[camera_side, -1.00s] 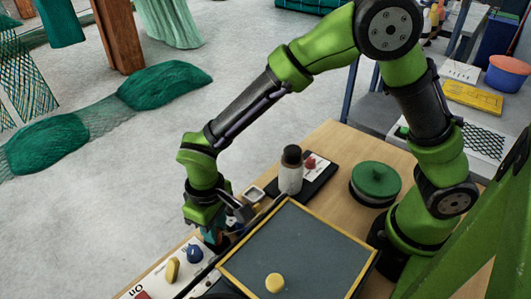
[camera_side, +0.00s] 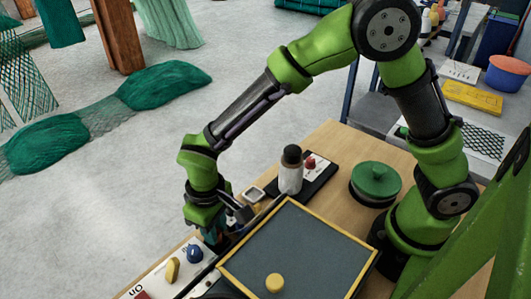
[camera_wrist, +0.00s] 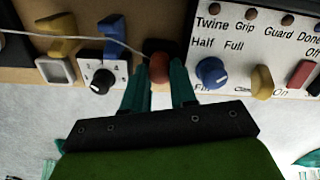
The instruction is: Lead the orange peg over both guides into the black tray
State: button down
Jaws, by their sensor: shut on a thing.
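My gripper (camera_wrist: 160,88) has its teal fingers closed around the orange peg (camera_wrist: 160,68), whose rounded reddish end shows between the tips. A thin pale twine runs from the left edge to the peg in the wrist view. A dark block or tray (camera_wrist: 152,46), partly hidden, lies just beyond the peg; I cannot tell whether they touch. Two pieces that look like guides, one yellow (camera_wrist: 58,46) and one blue (camera_wrist: 111,24), stand left of the peg. In the side view my gripper (camera_side: 213,241) is low beside the labelled panel, and the peg is hidden.
The white panel (camera_wrist: 228,22) with a blue knob (camera_wrist: 211,72), yellow lever (camera_wrist: 262,82) and red switch (camera_wrist: 301,73) is close on the right. A dial (camera_wrist: 101,80) sits left. A yellow-framed board (camera_side: 340,228), bottle (camera_side: 290,172) and green-lidded pot (camera_side: 376,180) share the bench.

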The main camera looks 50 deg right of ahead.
jog(key=shift+f, duration=0.1)
jog(key=c, duration=0.8)
grip_release()
notch_tip(320, 180, up, 17)
jog(key=shift+f, duration=0.1)
jog(key=s+d+r+m+t, duration=0.1)
jog(key=s+d+m+t, duration=0.1)
jog(key=d, duration=0.5)
jog(key=s+d+r+m+t+y, duration=0.1)
jog(key=s+d+r+m+t, duration=0.1)
jog(key=s+d, duration=0.2)
jog(key=s+d+r+m+t+y, duration=0.1)
jog(key=s+d+m+t, duration=0.2)
jog(key=d, duration=0.7)
jog(key=shift+s+d+r, duration=0.2)
jog(key=shift+d, duration=0.1)
